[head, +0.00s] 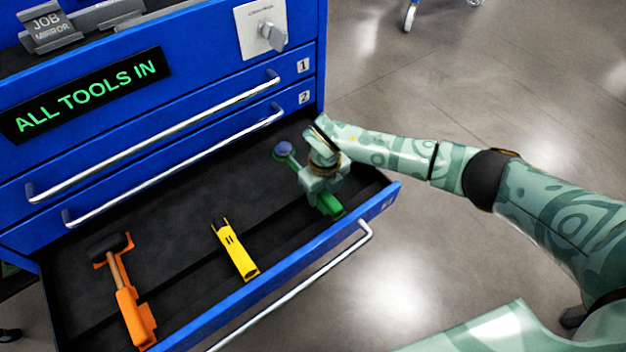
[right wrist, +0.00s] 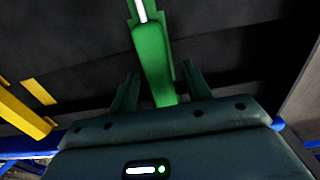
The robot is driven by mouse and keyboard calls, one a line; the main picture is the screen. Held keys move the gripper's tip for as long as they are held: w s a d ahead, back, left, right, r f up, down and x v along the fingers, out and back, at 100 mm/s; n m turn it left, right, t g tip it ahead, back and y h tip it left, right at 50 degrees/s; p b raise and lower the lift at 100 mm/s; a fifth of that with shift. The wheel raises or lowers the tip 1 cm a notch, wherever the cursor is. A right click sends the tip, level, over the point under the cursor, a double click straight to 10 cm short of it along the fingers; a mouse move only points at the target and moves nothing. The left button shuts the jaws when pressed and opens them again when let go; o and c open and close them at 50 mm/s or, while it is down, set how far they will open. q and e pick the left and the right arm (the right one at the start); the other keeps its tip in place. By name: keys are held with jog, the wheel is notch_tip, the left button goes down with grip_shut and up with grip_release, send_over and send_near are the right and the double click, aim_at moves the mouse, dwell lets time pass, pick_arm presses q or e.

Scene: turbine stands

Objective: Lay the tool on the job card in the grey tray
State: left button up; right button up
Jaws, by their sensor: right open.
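The job card (head: 46,25) reads "JOB MIRROR" and stands in a grey holder on top of the blue cabinet. An inspection mirror with a round blue-grey head (head: 283,148) and a green handle (head: 331,206) lies at the right end of the open drawer. My right gripper (head: 322,190) is over this tool and hides its middle. In the right wrist view the green handle (right wrist: 152,62) runs between the two open fingers (right wrist: 160,88). Part of a grey tray (head: 112,12) shows at the top edge. My left gripper is out of view.
The open drawer (head: 180,200) also holds a yellow tool (head: 235,250) in the middle and an orange-handled hammer (head: 130,300) at the left. Two shut drawers with long handles (head: 160,135) are above. A sign reads "ALL TOOLS IN" (head: 85,95).

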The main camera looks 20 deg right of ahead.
grip_shut()
jog(key=shift+r, duration=0.2)
jog(key=shift+r+p, duration=0.35)
jog(key=shift+r, duration=0.15)
jog(key=shift+r+p, duration=0.8)
jog(key=shift+r, duration=0.1)
jog(key=shift+f, duration=0.1)
